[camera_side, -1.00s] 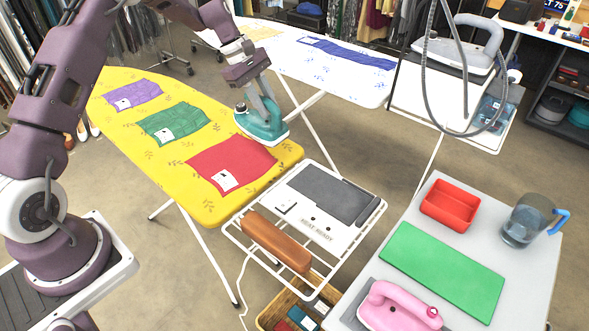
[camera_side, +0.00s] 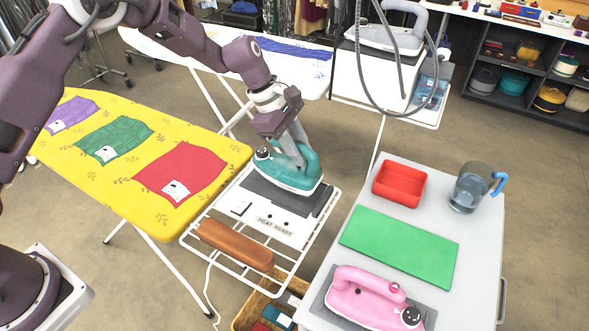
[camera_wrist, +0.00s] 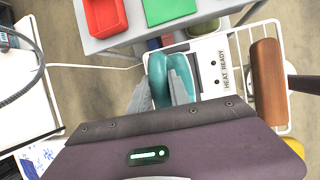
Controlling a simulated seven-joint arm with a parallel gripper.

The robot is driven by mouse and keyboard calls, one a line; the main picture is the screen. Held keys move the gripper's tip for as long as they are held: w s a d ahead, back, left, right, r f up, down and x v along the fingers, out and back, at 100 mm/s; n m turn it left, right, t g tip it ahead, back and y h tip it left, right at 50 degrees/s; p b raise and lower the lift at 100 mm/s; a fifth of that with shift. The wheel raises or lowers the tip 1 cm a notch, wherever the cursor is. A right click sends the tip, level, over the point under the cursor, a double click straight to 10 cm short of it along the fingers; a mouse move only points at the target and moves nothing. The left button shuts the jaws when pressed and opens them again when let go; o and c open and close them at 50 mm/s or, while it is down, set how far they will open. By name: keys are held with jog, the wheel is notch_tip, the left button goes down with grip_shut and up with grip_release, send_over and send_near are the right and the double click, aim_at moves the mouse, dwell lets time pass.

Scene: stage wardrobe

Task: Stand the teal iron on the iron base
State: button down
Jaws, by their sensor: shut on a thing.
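The teal iron (camera_side: 296,175) is held by its handle in my gripper (camera_side: 296,150), with its soleplate facing down. It is over the dark grey pad of the iron base (camera_side: 262,227), a white panel marked HEAT READY. Whether the soleplate touches the pad or hovers just above it, I cannot tell. In the wrist view, the teal iron (camera_wrist: 170,68) shows between the fingers of my gripper (camera_wrist: 162,92), beside the white iron base (camera_wrist: 222,88). The iron hides part of the pad.
The yellow ironing board (camera_side: 215,148) with coloured cloths is at left. A grey table (camera_side: 470,235) at right carries a red tray (camera_side: 399,184), green mat (camera_side: 400,246), jug (camera_side: 467,190) and pink iron (camera_side: 368,298).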

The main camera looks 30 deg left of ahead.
aim_at(301, 168)
jog(key=shift+f, duration=2.15)
jog(key=c, duration=1.2)
grip_release()
jog(key=shift+f, duration=0.15)
jog(key=shift+c, duration=0.2)
jog(key=v, duration=1.2)
jog(key=shift+r, duration=0.25)
